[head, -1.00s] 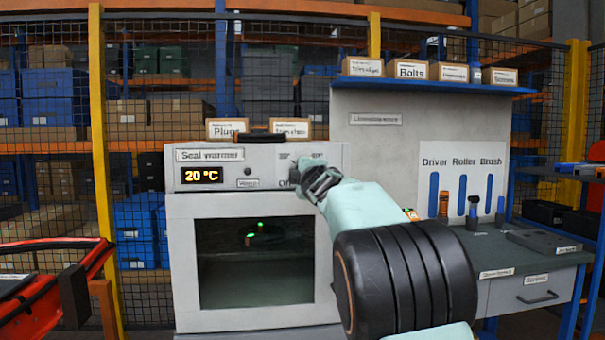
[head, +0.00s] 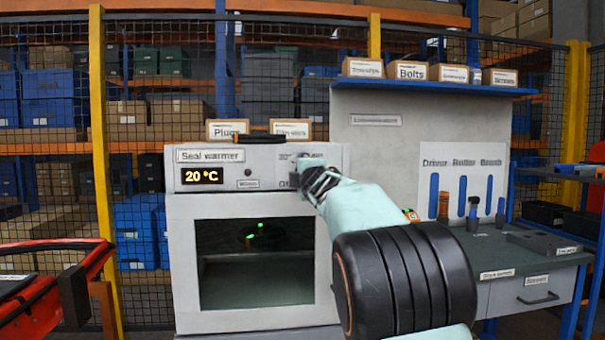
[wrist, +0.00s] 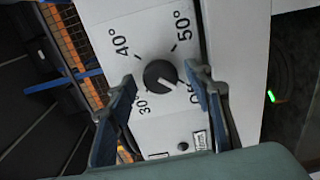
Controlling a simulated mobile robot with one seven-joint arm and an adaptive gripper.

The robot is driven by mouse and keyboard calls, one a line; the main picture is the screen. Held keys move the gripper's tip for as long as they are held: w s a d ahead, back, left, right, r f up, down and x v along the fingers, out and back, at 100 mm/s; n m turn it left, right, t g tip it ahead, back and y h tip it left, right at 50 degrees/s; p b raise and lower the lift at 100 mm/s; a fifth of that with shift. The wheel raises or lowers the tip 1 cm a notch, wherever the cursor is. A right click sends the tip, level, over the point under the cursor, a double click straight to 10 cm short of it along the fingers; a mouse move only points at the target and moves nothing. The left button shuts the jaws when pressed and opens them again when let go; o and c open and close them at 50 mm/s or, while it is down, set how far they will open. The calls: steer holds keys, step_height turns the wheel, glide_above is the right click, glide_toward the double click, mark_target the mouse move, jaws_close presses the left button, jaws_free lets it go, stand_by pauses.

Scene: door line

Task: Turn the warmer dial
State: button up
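The warmer dial (wrist: 160,73) is a round black knob with a white mark, on a pale panel printed with 30°, 40°, 50° and Off. Its mark points to the lower right in the wrist view, towards the partly covered Off label. My gripper (wrist: 161,80) is open, with one blue-grey finger on each side of the dial and visible gaps to it. In the head view, my gripper (head: 312,177) is in front of the right part of the panel of the seal warmer (head: 185,270) and hides the dial. The display (head: 202,175) reads 20 °C.
Two labelled boxes (head: 228,128) and a dark bar stand on top of the warmer. A workbench (head: 470,240) with a tool board (head: 463,155) is at the right. A red frame (head: 60,280) is at the left.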

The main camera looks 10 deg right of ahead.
steer(key=shift+s, duration=0.15)
steer(key=s, duration=1.1)
steer(key=shift+s, duration=0.35)
stand_by(0.4)
